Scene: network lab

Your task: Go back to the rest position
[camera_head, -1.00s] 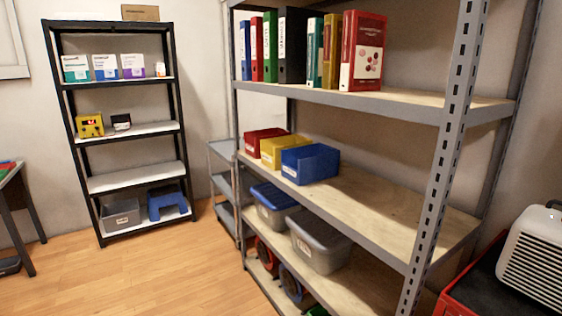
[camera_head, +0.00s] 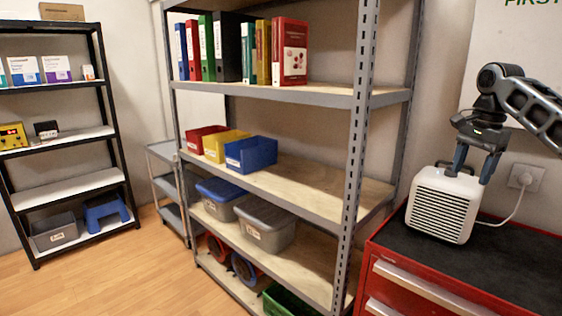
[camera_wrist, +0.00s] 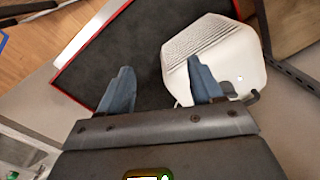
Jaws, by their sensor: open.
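My gripper (camera_head: 472,174) is at the right of the head view, pointing down with two blue-grey fingers apart. It is open with nothing between the fingers. A white box-shaped device with a slatted front grille (camera_head: 443,206) stands just below the fingers on a red cabinet (camera_head: 386,246). In the wrist view, the fingers (camera_wrist: 158,64) are spread over the black top, and the right finger overlaps the white device (camera_wrist: 215,50). I cannot tell whether it touches the device.
A grey metal rack (camera_head: 340,220) with binders and bins stands left of the cabinet. A black shelf (camera_head: 118,160) is at the far left, with a small grey cart (camera_head: 166,186) between. A cable runs from the device to a wall socket (camera_head: 525,178). Wooden floor (camera_head: 110,270) is free at the lower left.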

